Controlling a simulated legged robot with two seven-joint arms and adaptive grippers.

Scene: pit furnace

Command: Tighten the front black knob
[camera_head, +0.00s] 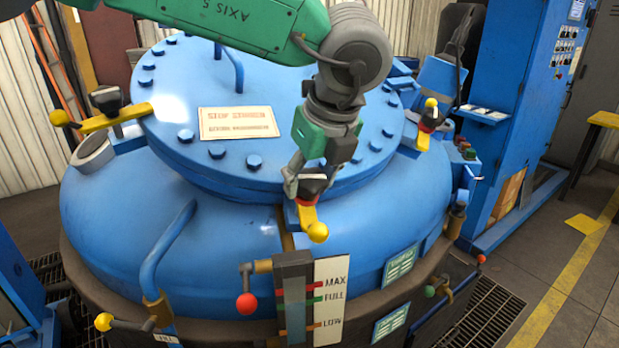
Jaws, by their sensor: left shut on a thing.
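The blue pit furnace (130,215) fills the middle of the head view, with a bolted round lid (330,120) on top. The front black knob (313,184) sits on a yellow clamp arm (307,214) with a yellow ball end, at the lid's near edge. My left gripper (307,180) reaches down from above and is shut on this knob. Its fingers hide part of the knob. Other black knobs stand on the left clamp (106,99) and the right clamp (430,118). My right gripper is not in view.
A level gauge (331,300) marked MAX, FULL and LOW stands below the front clamp. A red-ball lever (247,303) is left of it. A curved blue pipe handle (166,250) rises at the front left. A blue control cabinet (530,100) stands at right, beside open floor.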

